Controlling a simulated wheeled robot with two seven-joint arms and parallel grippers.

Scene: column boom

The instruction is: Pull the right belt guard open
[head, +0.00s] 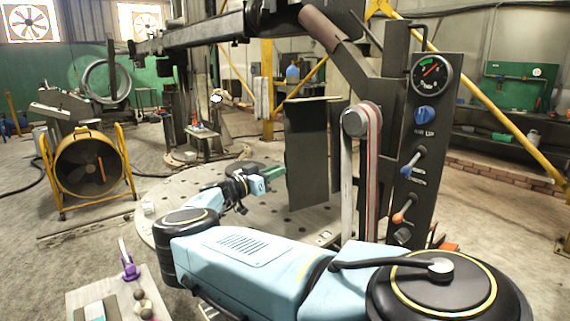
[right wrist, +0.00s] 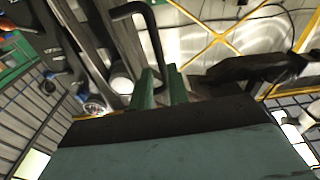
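A dark, flat upright panel (head: 307,150), which looks like the belt guard, stands left of the exposed belt (head: 372,175) and its pulley. My right gripper (head: 272,173) is at the panel's left edge, its green fingers pointing toward it. In the right wrist view the two green fingers (right wrist: 163,88) stand slightly apart. A black bent bar (right wrist: 155,38), which looks like a handle, comes down to the gap between their tips. Whether the fingers press on it cannot be told. My left gripper is not in view.
The control column (head: 420,150) with gauge, knob and levers stands right of the belt. A boom (head: 215,38) runs overhead. A round perforated plate (head: 225,225) lies below the gripper. A yellow fan (head: 88,168) stands at left, with open floor around it.

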